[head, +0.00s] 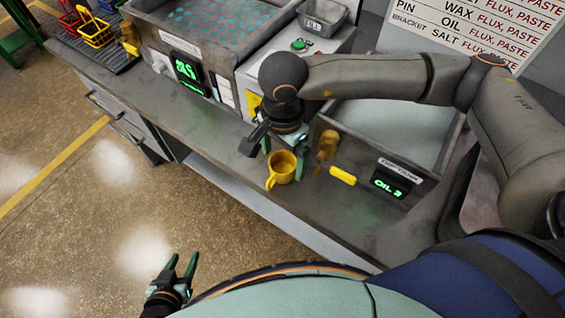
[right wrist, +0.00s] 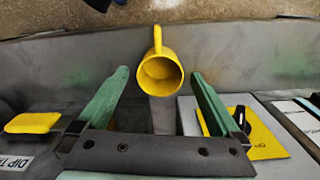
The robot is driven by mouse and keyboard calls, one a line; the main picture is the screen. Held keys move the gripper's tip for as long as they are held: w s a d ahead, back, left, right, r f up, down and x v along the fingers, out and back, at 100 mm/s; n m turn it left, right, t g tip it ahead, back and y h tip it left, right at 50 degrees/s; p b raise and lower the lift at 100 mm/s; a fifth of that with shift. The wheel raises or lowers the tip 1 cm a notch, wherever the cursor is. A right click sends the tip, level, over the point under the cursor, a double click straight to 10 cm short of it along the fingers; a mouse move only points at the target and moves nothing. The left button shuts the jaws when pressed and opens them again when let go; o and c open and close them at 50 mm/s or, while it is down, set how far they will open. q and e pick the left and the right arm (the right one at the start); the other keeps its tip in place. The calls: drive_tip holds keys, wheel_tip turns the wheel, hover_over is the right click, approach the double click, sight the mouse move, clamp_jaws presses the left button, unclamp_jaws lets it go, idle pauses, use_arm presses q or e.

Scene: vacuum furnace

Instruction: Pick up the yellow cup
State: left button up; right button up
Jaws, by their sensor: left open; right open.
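The yellow cup (head: 281,168) stands upright on the grey counter near its front edge, its handle toward that edge. In the right wrist view the cup (right wrist: 160,78) is seen from above with its mouth open and its handle pointing up the picture. My right gripper (head: 284,155) is open above and around the cup, pointing down. In the right wrist view its two green fingers lie apart on either side of the cup, with a gap on both sides. My left gripper (head: 181,268) is open and empty, over the floor, away from the counter.
The dip tank (head: 395,130) with an oil display and yellow handle (head: 343,176) stands right of the cup. Another machine with a green display (head: 187,72) is to the left. Red and yellow baskets (head: 95,31) sit at the far left. The counter between is clear.

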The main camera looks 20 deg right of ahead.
drive_tip(key=shift+f, duration=0.9)
drive_tip(key=shift+c, duration=0.2)
drive_tip(key=c, duration=1.4)
